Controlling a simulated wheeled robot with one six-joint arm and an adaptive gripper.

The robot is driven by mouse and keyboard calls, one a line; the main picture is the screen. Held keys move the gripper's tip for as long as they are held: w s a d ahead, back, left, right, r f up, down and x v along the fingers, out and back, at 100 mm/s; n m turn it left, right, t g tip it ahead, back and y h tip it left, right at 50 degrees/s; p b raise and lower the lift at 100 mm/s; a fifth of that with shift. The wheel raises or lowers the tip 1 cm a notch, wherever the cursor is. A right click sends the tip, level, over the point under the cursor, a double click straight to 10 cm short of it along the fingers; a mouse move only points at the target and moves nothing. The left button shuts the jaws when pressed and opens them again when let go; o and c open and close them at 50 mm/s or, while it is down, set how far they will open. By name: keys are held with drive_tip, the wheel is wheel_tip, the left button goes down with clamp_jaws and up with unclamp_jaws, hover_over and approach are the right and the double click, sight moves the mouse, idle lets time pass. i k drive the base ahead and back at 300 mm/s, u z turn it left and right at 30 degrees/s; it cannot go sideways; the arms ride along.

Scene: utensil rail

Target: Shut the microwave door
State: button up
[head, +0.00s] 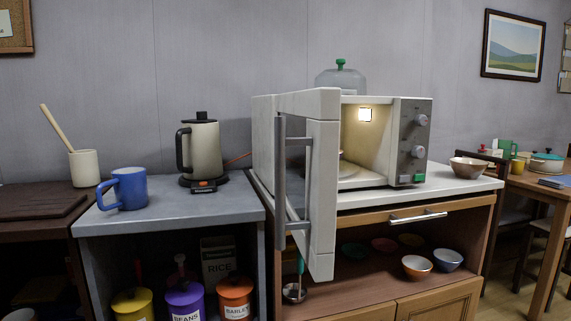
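The microwave (412,140) stands on the white top of a wooden cabinet. Its cavity is lit, and the light (365,115) shows inside. The microwave door (322,190) is wide open. It swings out toward me from the left side of the oven, with a long grey vertical handle (281,185) on its outer face. The door hides part of the cavity and of the cabinet front. Knobs and a green button (418,177) are on the panel at the right. My gripper is not in view.
A kettle (201,150) and a blue mug (126,188) stand on the grey counter left of the door. A glass dome (341,78) sits behind or on the microwave. A brown bowl (468,166) is right of it. A drawer handle (418,216) juts out below.

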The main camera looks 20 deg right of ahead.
sight(307, 123)
drive_tip(key=z, duration=0.3)
drive_tip(key=k, duration=1.25)
drive_tip(key=u, duration=0.3)
